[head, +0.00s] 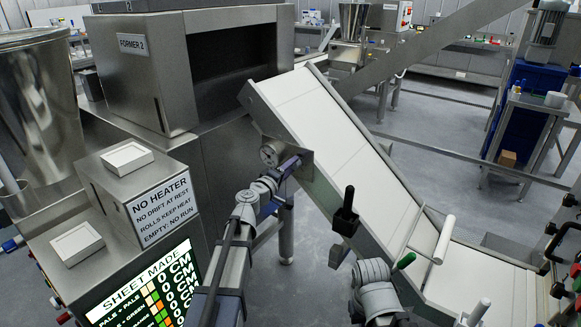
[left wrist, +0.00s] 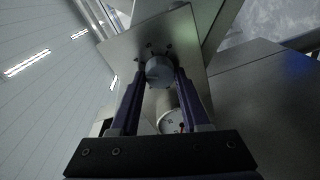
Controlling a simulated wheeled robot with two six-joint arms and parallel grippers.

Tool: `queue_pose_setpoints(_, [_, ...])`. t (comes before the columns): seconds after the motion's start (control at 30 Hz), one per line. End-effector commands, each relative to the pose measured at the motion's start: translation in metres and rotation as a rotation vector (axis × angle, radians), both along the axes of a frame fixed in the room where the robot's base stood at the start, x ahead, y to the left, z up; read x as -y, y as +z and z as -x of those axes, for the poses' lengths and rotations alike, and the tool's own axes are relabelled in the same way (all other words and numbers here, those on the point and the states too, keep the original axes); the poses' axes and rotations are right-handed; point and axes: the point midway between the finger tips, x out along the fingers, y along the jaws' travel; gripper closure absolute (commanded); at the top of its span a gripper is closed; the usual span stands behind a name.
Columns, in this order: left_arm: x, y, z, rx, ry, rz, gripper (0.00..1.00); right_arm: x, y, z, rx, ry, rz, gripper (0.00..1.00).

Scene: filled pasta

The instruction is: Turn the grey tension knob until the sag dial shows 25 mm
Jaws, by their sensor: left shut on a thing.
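The grey tension knob (left wrist: 160,70) sits on a metal plate with small dark marks around it in the left wrist view. My left gripper (left wrist: 161,78) is shut on it, with one purple finger on each side. The sag dial (left wrist: 170,121) is a white round face, partly covered by the gripper; its reading is too small to make out. In the head view my left gripper (head: 291,164) is at the upper side of the sloping conveyor, hiding the knob. My right arm shows at the lower middle, but I cannot make out its gripper.
The white-belted conveyor (head: 335,130) slopes down to the right. A steel machine labelled FORMER 2 (head: 135,75) stands behind on the left. A black holder (head: 345,215) and a white roller (head: 444,238) are by the conveyor's near side. A lit screen (head: 145,290) is at lower left.

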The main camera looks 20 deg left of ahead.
Motion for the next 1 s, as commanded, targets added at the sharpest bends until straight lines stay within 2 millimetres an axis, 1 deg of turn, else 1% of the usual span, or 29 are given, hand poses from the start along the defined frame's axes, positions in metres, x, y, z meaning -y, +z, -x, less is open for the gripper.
queue_pose_setpoints(0.2, [-0.0012, 0.0005, -0.0001, -0.062, 0.002, 0.170, 1.00, 0.0000, 0.0038, 0.0000, 0.000, 0.000, 0.000, 1.00])
queue_pose_setpoints(0.5, [-0.0014, -0.0001, -0.0002, -0.128, 0.001, 0.352, 1.00, 0.0000, 0.0063, 0.0000, 0.000, 0.000, 0.000, 1.00])
queue_pose_setpoints(0.73, [-0.0015, -0.0006, -0.0002, -0.156, 0.001, 0.428, 1.00, 0.0000, 0.0072, 0.0000, 0.000, 0.000, 0.000, 1.00])
queue_pose_setpoints(1.0, [-0.0015, -0.0007, -0.0001, -0.167, 0.002, 0.457, 1.00, 0.0000, 0.0074, 0.0000, 0.000, 0.000, 0.000, 1.00])
